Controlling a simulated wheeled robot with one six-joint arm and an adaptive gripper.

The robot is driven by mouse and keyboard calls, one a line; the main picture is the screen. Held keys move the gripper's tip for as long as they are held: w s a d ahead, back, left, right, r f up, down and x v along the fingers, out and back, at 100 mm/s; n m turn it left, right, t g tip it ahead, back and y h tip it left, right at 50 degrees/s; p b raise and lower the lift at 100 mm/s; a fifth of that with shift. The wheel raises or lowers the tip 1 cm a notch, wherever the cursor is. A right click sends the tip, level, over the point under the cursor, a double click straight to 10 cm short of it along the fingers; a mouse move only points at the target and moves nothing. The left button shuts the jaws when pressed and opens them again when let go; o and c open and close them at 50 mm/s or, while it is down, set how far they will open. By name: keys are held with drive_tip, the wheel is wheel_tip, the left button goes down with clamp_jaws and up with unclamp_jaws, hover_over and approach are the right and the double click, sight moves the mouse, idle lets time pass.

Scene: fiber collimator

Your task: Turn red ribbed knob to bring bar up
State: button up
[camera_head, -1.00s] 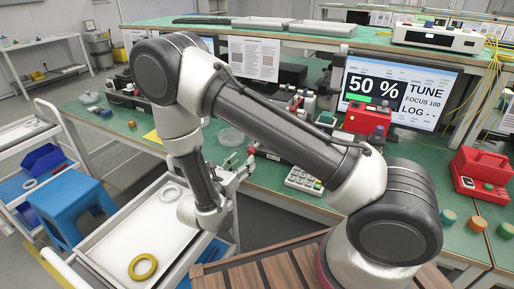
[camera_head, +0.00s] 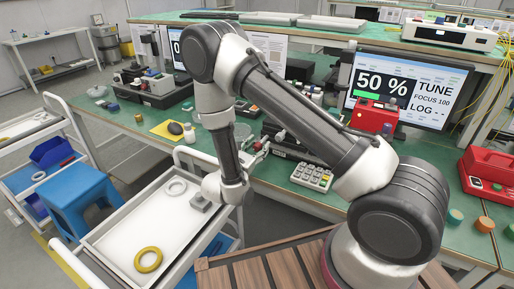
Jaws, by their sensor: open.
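The monitor (camera_head: 408,88) at the back right reads 50 %, TUNE, FOCUS 100 and LOG, with a short green bar (camera_head: 367,95) under the number. A small red knob (camera_head: 265,146) shows at the left end of the dark bench device (camera_head: 287,151), left of the keypad. Its ribs are too small to make out. My gripper (camera_head: 255,155) is open and close beside this knob, at the front edge of the green bench. I cannot tell whether the fingers touch it or stand around it. My wrist and fingers hide part of this area.
A keypad (camera_head: 311,177) and a red box (camera_head: 374,117) stand right of the device. A blue stool (camera_head: 77,198) is at the left.

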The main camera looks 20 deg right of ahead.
drive_tip(key=c, duration=1.1)
drive_tip(key=shift+o, duration=0.2)
drive_tip(key=shift+n, duration=0.4)
drive_tip(key=n, duration=0.3)
drive_tip(key=shift+n, duration=2.5)
drive_tip(key=o, duration=1.1)
drive_tip(key=shift+c, duration=0.2)
